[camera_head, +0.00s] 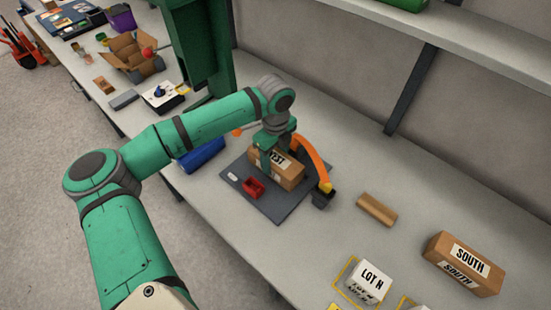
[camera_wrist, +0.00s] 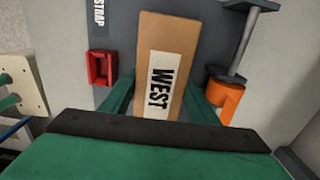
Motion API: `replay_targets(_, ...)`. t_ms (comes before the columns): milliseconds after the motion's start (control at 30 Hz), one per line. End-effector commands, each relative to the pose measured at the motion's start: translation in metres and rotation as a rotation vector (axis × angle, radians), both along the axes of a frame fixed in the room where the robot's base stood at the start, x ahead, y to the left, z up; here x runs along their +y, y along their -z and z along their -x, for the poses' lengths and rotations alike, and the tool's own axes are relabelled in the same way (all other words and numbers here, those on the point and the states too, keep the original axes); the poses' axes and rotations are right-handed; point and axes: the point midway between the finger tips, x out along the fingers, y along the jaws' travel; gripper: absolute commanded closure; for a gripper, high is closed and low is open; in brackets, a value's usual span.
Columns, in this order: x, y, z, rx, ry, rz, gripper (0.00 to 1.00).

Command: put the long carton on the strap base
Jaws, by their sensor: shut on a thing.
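A brown long carton labelled WEST (camera_head: 288,176) is over the dark grey strap base (camera_head: 287,208). It appears to rest on the base or sit very close above it; I cannot tell which. My gripper (camera_head: 274,149) is above the carton with its fingers down its two sides, shut on it. In the wrist view the carton (camera_wrist: 173,40) lies lengthwise between the green fingers (camera_wrist: 160,100). The base (camera_wrist: 118,48) shows the word STRAP at its upper left there. The gripper hides part of the carton's top.
A brown block (camera_head: 376,210), a SOUTH carton (camera_head: 463,264) and a white LOT N box (camera_head: 369,279) lie right. A blue bin (camera_head: 203,153) is left.

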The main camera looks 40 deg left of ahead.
Motion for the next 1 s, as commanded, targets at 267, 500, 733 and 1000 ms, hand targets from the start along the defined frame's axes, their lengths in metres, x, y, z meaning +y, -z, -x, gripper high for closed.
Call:
replay_targets(267,-0.001,0.003,-0.001,-0.001,0.002,-0.001,0.83)
replay_targets(500,0.0,0.006,0.0,0.0,0.002,-0.001,0.27)
replay_targets(733,0.0,0.005,0.0,0.0,0.001,-0.001,0.27)
replay_targets(1000,0.001,-0.017,-0.001,-0.001,0.002,-0.004,0.27)
